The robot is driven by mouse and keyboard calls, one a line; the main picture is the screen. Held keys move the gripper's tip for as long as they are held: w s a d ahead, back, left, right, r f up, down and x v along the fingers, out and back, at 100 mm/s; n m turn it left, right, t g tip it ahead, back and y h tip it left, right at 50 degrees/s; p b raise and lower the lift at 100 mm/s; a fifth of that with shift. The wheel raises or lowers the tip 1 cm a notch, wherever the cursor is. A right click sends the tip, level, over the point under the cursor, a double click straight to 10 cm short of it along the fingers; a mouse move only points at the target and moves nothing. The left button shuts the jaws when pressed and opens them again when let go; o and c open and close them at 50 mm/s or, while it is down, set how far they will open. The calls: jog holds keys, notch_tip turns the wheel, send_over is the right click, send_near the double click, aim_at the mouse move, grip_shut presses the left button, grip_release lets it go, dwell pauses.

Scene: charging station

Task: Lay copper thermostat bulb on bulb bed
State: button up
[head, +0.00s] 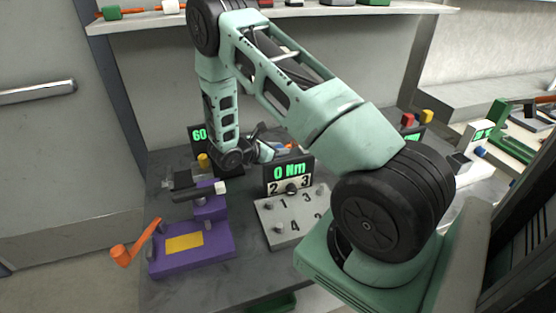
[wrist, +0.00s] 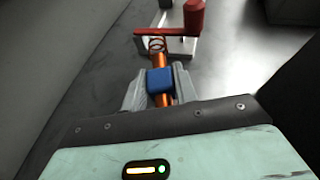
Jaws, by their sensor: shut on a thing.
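In the wrist view my gripper (wrist: 159,82) is shut on the copper thermostat bulb (wrist: 160,62), its fingers on either side of a blue block (wrist: 160,80) around it. A thin copper coil (wrist: 156,43) shows at the bulb's far end. Just beyond is a pale metal fixture (wrist: 183,47) with a red arm (wrist: 165,32) and red knob; it may be the bulb bed. I cannot tell whether the bulb touches it. In the head view my gripper (head: 265,150) is low over the bench, partly hidden behind the "0 Nm" display; the bulb is not clear there.
The "0 Nm" display (head: 289,172) and a grey numbered plate (head: 283,216) stand in front of my gripper. A purple fixture (head: 190,246) with an orange handle (head: 135,246) is at left. A "60" display (head: 199,136) stands behind. A shelf (head: 300,11) runs above.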

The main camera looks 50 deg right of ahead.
jog(key=shift+f+p, duration=0.3)
jog(key=shift+f, duration=1.9)
jog(key=shift+f, duration=0.2)
jog(key=o, duration=1)
jog(key=shift+c, duration=0.2)
jog(key=shift+r, duration=0.25)
jog(key=b+v, duration=0.2)
jog(key=v, duration=1)
jog(key=shift+f+b, duration=0.1)
jog(key=shift+b, duration=0.3)
